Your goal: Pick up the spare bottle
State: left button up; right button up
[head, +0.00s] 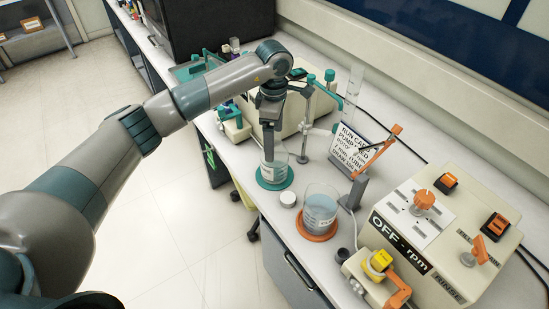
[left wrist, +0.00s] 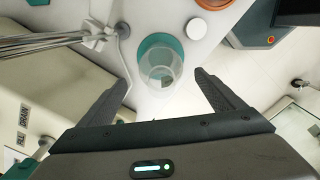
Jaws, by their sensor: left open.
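A clear, labelled bottle-like vessel (head: 274,167) stands upright on a teal round mat (head: 276,184) near the bench's front edge. A similar vessel with liquid (head: 320,208) stands on an orange round mat (head: 316,236). No readable label shows which one is the spare bottle. My left gripper (head: 269,150) points down at the teal-mat vessel and partly hides it in the head view. In the left wrist view the left gripper (left wrist: 162,78) is open, and the vessel (left wrist: 160,68) shows between its fingers, with no finger seen closed on it. My right gripper is not in view.
A white cap (head: 288,199) lies between the two mats. A sign and orange-armed stand (head: 375,155), a cream control box (head: 440,225) and a small pump-like unit (head: 376,272) stand to the right. Teal-clamped stands and a cream machine are behind my gripper. Floor lies left.

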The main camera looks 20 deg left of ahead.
aim_at(276, 172)
pick_arm(q)
jog(key=shift+f, duration=0.15)
jog(key=shift+s+d+f+p, duration=0.1)
jog(key=shift+f+p, duration=0.45)
jog(key=shift+p, duration=0.1)
notch_tip(276, 172, down, 4)
jog(key=shift+f+p, duration=0.1)
jog(key=shift+p, duration=0.75)
jog(key=c, duration=1.2)
